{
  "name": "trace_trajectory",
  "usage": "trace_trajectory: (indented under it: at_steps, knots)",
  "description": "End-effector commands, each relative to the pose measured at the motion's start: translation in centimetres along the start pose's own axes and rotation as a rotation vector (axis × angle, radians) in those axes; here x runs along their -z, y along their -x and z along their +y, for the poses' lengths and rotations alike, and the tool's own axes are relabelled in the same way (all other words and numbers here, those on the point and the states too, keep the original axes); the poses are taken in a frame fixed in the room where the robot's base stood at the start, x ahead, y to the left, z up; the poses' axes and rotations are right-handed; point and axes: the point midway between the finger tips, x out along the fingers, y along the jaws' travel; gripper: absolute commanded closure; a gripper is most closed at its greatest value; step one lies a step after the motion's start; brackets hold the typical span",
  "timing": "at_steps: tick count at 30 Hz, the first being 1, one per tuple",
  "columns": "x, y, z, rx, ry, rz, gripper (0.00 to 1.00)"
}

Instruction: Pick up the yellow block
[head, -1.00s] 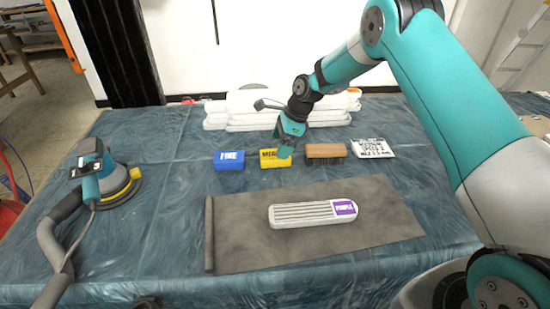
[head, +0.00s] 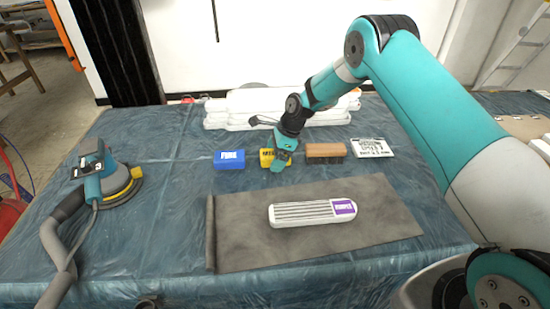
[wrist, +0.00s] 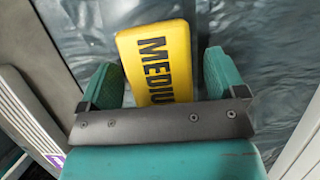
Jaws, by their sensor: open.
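The yellow block (head: 266,158) lies on the blue plastic-covered table, between a blue block and a brown brush-like block. In the wrist view the yellow block (wrist: 158,62) shows dark lettering reading "MEDIU", with the rest hidden by my gripper. My gripper (head: 280,166) is at the block in the head view and covers its right part. In the wrist view my gripper (wrist: 165,82) is open, with one teal finger on each side of the block's near end. A gap shows between the block and the right finger; the left finger is closer to it.
The blue block (head: 229,159) stands to the left and the brown block (head: 325,152) close to the right. A white labelled packet (head: 371,148) lies farther right. A grey mat (head: 380,225) with a white sanding block (head: 300,214) lies in front. A sander (head: 100,180) stands at left.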

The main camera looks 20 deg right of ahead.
Motion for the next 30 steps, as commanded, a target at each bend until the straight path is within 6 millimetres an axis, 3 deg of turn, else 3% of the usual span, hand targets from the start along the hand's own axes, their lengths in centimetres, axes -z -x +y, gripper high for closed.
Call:
trace_trajectory:
  at_steps: [2,3,10,22,26,30]
  knots:
    - [0.1,-0.1,0.0,0.0,0.0,0.0,0.11]
    - [0.0,-0.1,0.0,0.001,0.0,0.0,0.15]
    - [0.1,-0.1,0.0,0.0,0.0,0.0,0.65]
    - [-0.2,0.6,0.0,0.001,0.001,0.0,0.66]
    - [-0.9,2.2,-0.1,0.004,0.002,-0.002,0.66]
    - [-2.2,5.4,-0.1,0.006,0.003,-0.001,0.66]
